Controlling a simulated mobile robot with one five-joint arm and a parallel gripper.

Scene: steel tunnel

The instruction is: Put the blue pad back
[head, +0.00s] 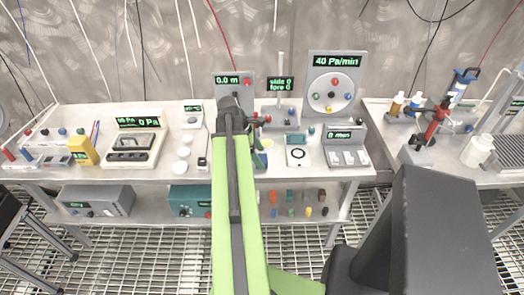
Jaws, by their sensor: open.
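A small dark blue patch (263,159) shows on the middle bench just right of my arm. It may be the blue pad, but my arm hides part of it. A pale yellow round piece lies just behind it. My gripper (229,103) is at the far end of my green arm, over the back of the middle bench, in front of the grey "0.0 m" display box (234,86). Its jaws are open, though small and dark here. I see nothing held between them. A white square plate with a black ring (298,156) lies right of the blue patch.
A large dial panel (331,85) and a display box with several white keys (346,147) stand at the right. White discs (182,153) and a gauge unit (133,151) stand left. Small coloured pieces (290,197) sit on the lower shelf. A right bench (376,127) holds stands.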

